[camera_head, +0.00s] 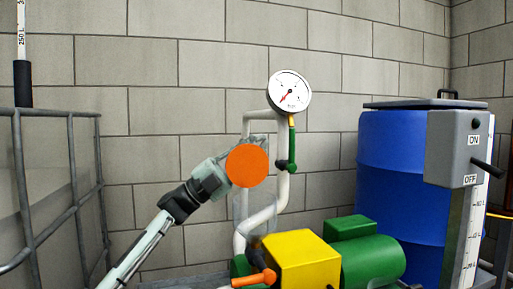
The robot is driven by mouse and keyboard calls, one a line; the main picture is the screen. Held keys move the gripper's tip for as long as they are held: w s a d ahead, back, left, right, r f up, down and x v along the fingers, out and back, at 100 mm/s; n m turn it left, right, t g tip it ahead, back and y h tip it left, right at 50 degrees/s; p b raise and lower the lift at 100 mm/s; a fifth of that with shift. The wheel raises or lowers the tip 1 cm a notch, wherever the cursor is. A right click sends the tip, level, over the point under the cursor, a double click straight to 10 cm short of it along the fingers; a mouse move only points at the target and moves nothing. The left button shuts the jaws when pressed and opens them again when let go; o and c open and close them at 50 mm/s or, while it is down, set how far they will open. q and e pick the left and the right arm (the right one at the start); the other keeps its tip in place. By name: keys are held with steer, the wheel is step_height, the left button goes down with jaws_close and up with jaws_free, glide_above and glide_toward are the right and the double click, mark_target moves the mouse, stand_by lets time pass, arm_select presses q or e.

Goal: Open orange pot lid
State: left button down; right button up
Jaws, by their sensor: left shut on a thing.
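The round orange lid (247,166) is in the middle of the head view, its flat orange face turned toward me. My left gripper (224,166) comes in from the lower left and is shut on the lid, partly hidden behind it. Below the lid, a clear see-through pot (256,212) stands by the white pipe, above the yellow pump block (301,260). The lid appears apart from the pot and above it. The pot's rim is faint and hard to make out. My right gripper is not in view.
A pressure gauge (289,91) sits on white pipes (283,190) behind the lid, with a green valve handle (292,145) close on the right. A green motor (372,262), blue barrel (395,170) and grey ON/OFF switch box (455,150) stand right. A metal cage (75,215) stands left.

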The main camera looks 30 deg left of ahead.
arm_select(q)
steer(key=shift+d+f, duration=0.1)
steer(key=shift+d, duration=0.05)
steer(key=c, duration=1.4)
jaws_free()
steer(key=shift+c, duration=0.2)
steer(key=v, duration=1.2)
steer(key=shift+c, duration=0.2)
